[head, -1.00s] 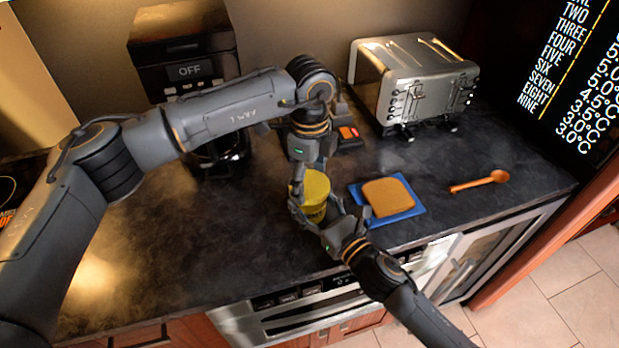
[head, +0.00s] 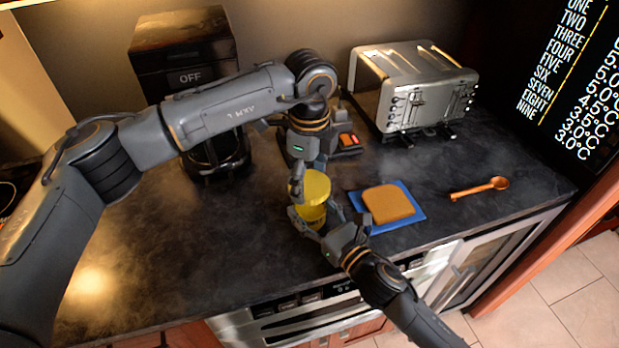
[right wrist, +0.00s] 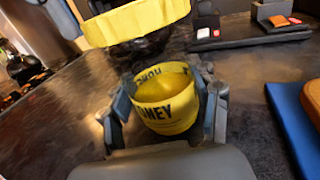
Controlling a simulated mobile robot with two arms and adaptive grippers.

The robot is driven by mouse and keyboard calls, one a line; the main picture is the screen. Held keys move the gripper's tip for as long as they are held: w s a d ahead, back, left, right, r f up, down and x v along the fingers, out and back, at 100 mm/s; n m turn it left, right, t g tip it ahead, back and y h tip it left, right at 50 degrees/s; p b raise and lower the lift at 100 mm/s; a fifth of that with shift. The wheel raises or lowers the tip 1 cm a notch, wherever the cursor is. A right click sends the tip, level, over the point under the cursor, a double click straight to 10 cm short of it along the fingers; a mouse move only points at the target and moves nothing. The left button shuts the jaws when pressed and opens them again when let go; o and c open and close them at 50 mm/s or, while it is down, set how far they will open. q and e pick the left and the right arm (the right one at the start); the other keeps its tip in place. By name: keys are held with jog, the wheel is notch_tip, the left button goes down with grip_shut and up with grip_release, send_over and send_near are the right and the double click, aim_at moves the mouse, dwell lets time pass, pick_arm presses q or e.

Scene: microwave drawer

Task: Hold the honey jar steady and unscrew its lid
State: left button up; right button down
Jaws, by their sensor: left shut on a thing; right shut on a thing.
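The yellow honey jar (head: 314,214) stands near the front of the dark counter, and its lettered label shows in the right wrist view (right wrist: 165,112). My right gripper (head: 318,221) is shut around the jar, with a finger on either side in the wrist view (right wrist: 166,108). The yellow lid (head: 315,187) is above the jar; the wrist view shows it (right wrist: 140,22) apart from the jar's open rim, with a clear gap. My left gripper (head: 309,184) comes down from above and is shut on the lid; its far finger is mostly hidden.
A bread slice (head: 388,203) on a blue board (head: 411,219) lies just right of the jar. A silver toaster (head: 415,88) and a black coffee machine (head: 185,60) stand behind. The counter left of the jar is clear.

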aim_at(309, 184)
pick_arm(q)
jog(key=shift+r, duration=1.95)
pick_arm(e)
jog(key=shift+f, duration=0.1)
jog(key=shift+c, duration=1.3)
grip_release()
jog(key=shift+d, duration=0.1)
